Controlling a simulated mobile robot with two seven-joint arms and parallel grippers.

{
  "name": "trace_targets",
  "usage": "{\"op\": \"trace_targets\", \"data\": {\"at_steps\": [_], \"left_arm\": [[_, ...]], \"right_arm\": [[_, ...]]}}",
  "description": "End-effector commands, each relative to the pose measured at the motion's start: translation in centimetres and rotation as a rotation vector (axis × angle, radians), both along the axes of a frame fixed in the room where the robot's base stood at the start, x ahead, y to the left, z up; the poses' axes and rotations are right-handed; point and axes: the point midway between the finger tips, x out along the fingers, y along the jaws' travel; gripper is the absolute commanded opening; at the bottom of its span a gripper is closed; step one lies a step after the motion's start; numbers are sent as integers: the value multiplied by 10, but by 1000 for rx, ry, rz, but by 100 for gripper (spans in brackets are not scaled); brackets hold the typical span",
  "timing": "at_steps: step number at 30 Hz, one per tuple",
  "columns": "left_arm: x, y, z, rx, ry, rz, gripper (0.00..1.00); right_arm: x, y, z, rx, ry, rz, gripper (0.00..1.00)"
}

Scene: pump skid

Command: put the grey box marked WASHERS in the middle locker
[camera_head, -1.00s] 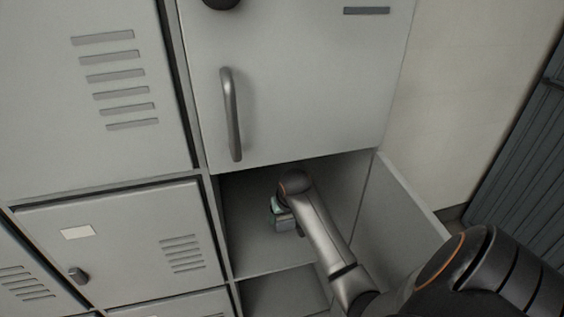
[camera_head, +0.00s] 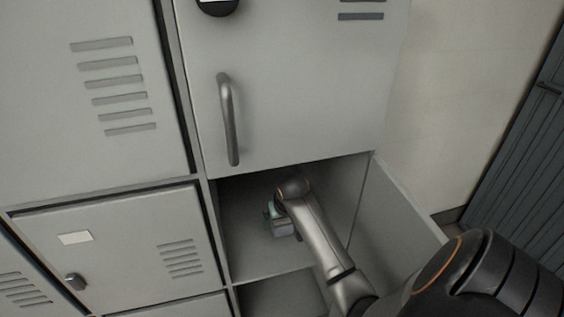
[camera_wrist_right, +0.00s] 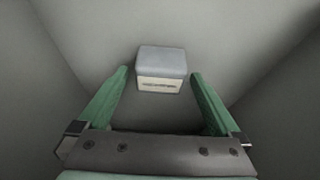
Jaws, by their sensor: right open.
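The grey box (camera_wrist_right: 161,68) shows in the right wrist view with a pale label on its front; the lettering is too small to read. It sits inside the open locker (camera_head: 245,248), on its floor. In the head view the box (camera_head: 283,229) is partly hidden by my right arm. My right gripper (camera_wrist_right: 160,80) has green fingers, spread wide apart, one on each side of the box with gaps between. In the head view my right gripper (camera_head: 271,210) is inside the locker, mostly hidden by its own wrist. My left gripper is in neither view.
The open locker's door (camera_head: 395,215) stands swung out at the right, close to my right arm. A closed door with a bar handle (camera_head: 229,120) is above. Closed vented lockers (camera_head: 115,240) are to the left. Another open compartment (camera_head: 285,295) lies below.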

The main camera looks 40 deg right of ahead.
Motion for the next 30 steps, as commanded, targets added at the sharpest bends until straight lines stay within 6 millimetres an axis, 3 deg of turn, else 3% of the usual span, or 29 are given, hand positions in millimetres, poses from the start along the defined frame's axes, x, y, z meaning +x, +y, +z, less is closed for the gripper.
{"op": "trace_targets", "data": {"at_steps": [9,15,30], "left_arm": [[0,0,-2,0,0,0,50],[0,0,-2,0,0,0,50],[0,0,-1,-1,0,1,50]], "right_arm": [[-15,8,45,-2,-5,-1,100],[-23,12,65,-1,-3,-1,100],[-25,13,68,0,0,0,100]]}}
